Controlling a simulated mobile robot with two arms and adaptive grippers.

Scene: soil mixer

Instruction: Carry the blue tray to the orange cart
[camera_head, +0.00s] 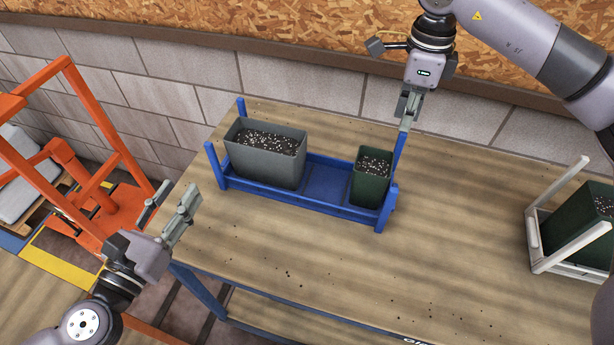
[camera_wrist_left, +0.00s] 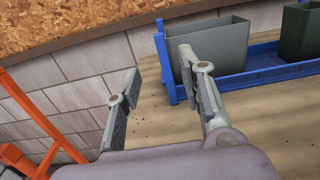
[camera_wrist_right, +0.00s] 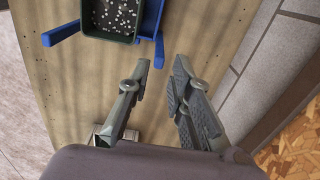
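The blue tray (camera_head: 325,183) stands on the table near its back left part, with upright posts at its corners. It holds a grey planter (camera_head: 265,163) at the left and a dark green pot (camera_head: 370,184) at the right, both with speckled soil. My left gripper (camera_head: 170,205) is open and empty, left of and in front of the tray. My right gripper (camera_head: 408,108) is above the tray's back right post; its fingers look apart and empty in the right wrist view (camera_wrist_right: 160,85). The orange cart (camera_head: 100,215) stands at the left, beyond the table's end.
A white tray (camera_head: 570,268) with a green pot (camera_head: 585,225) stands at the table's right. The wooden table (camera_head: 330,265) is clear in front of the blue tray, with some soil crumbs. A block wall (camera_head: 180,85) runs close behind the table.

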